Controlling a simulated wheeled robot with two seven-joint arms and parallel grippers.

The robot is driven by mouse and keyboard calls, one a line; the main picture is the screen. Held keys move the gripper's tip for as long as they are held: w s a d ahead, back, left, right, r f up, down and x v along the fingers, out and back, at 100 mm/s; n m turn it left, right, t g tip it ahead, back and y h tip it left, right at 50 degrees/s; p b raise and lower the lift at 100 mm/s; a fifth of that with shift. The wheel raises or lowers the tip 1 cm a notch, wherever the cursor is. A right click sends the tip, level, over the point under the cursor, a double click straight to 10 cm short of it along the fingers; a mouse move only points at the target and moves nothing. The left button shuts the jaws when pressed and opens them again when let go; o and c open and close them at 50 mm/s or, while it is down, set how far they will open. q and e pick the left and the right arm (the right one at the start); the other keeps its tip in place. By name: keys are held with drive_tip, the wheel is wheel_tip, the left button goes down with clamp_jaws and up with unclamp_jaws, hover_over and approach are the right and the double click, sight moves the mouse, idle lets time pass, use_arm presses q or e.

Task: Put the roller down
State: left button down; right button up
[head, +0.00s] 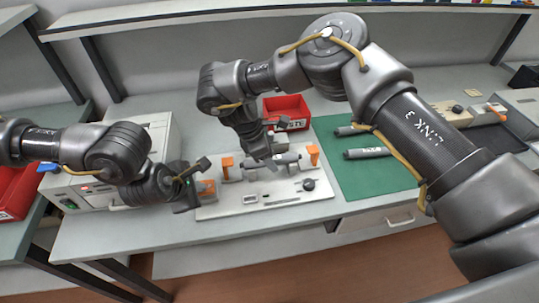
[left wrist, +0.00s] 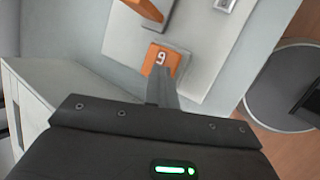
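A grey roller (head: 288,159) lies lengthwise at the back of a white fixture plate (head: 240,210), between orange uprights (head: 314,155) (head: 227,166). My right gripper (head: 268,160) comes down over the roller's middle, one finger across its front. It looks shut on the roller; the far finger is hidden. I cannot tell whether the roller rests fully on its supports. My left gripper (head: 195,187) is at the plate's left end, at an orange block (head: 209,188). In the left wrist view its fingers (left wrist: 163,88) look closed together, tips over the block marked 9 (left wrist: 158,58); contact is unclear.
A green mat (head: 380,180) right of the plate holds two dark rollers (head: 368,152) (head: 350,130). A red bin (head: 287,108) stands behind the plate. A printer-like machine (head: 95,190) is on the left, partly behind my left arm. A cartridge (head: 488,112) lies far right.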

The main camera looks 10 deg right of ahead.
drive_tip(key=shift+r, duration=0.3)
drive_tip(key=v, duration=1.2)
use_arm(q)
wheel_tip(320, 180, up, 9)
drive_tip(key=p, duration=0.6)
use_arm(e)
wheel_tip(320, 180, up, 6)
drive_tip(key=shift+r, duration=0.15)
